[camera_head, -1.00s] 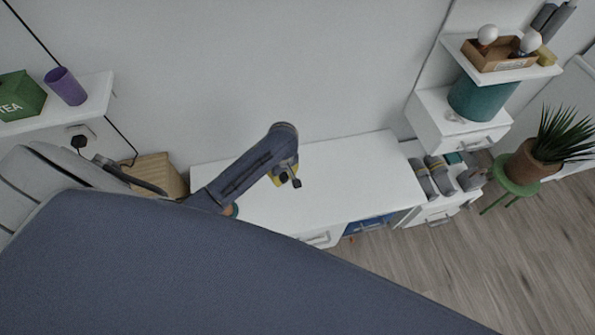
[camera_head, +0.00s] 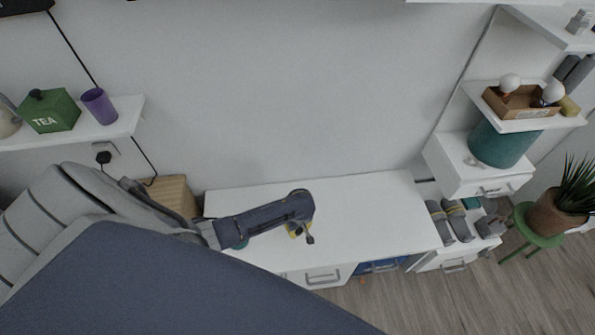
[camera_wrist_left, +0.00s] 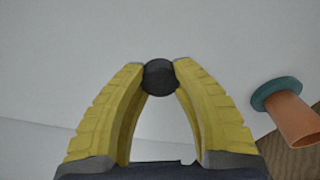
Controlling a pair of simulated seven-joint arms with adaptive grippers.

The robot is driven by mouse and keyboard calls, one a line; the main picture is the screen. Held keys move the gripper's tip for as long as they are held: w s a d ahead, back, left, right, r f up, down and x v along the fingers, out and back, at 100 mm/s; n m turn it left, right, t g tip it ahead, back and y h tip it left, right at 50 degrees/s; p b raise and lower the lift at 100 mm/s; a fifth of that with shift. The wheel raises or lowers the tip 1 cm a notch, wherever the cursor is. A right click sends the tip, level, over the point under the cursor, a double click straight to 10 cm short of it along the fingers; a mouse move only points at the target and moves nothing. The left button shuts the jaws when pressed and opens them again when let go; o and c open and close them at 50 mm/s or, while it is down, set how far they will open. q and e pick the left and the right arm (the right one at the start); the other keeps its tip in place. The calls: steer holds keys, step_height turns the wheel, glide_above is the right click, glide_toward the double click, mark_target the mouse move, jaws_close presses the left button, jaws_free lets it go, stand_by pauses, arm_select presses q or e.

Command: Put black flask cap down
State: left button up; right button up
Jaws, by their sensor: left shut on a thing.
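The black flask cap (camera_wrist_left: 160,80) is a small dark round piece between the yellow fingertips in the left wrist view. My left gripper (camera_wrist_left: 160,74) is shut on it. In the head view my left gripper (camera_head: 300,232) is over the white desk (camera_head: 372,205), with its yellow fingers partly hidden by the arm. The cap cannot be made out clearly there. How far the cap is above the desk I cannot tell. An orange object with a teal rim (camera_wrist_left: 290,112) is to the right in the wrist view, apart from the gripper. My right gripper is not in view.
The desk is clear to the right of the gripper. A drawer unit with a teal cylinder (camera_head: 497,146) is at the right, below a shelf with a wooden box (camera_head: 521,103). A green TEA box (camera_head: 50,112) and purple cup (camera_head: 99,106) are on the left shelf.

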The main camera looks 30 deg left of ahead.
mark_target(298, 233)
arm_select(q)
steer(key=shift+f, duration=2)
steer(key=shift+f, duration=0.1)
steer(key=o, duration=0.8)
steer(key=shift+o, duration=0.2)
steer(key=r, duration=0.8)
steer(key=d+r, duration=0.1)
steer(key=r, duration=0.3)
steer(key=shift+s+r, duration=0.1)
steer(key=shift+s, duration=0.1)
